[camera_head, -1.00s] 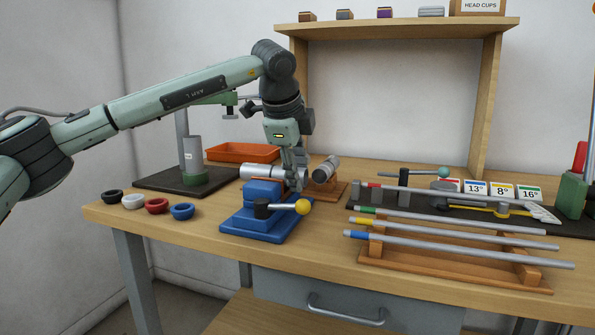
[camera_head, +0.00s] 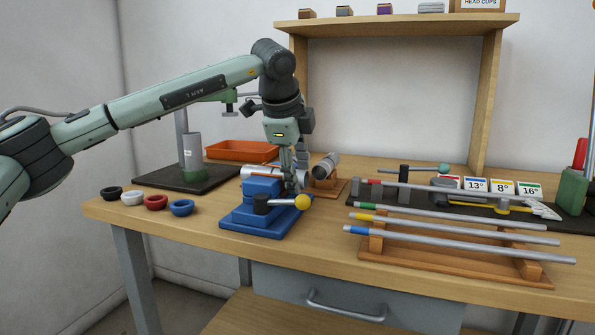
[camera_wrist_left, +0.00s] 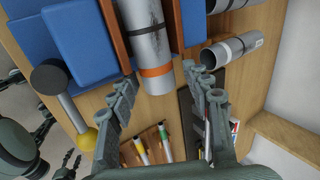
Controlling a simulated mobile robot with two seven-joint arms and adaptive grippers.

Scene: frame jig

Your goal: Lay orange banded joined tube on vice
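The orange banded joined tube (camera_wrist_left: 152,50) is silver, with a dark seam and an orange band near its end. It lies between the brown-lined jaws of the blue vice (camera_wrist_left: 85,35), as the left wrist view shows. In the head view the tube (camera_head: 260,169) lies level along the top of the vice (camera_head: 255,222), partly behind the front jaw. My left gripper (camera_head: 293,183) is over the tube's right end. In the left wrist view its fingers (camera_wrist_left: 160,85) stand on either side of the banded end, with gaps, so it is open.
Another silver tube (camera_head: 325,168) lies on a wooden cradle just right of the vice. A wooden rack (camera_head: 450,268) of long shafts stands at front right. Small cups (camera_head: 157,203) sit left of the vice. An orange tray (camera_head: 240,150) and a dark-based press (camera_head: 190,180) are behind.

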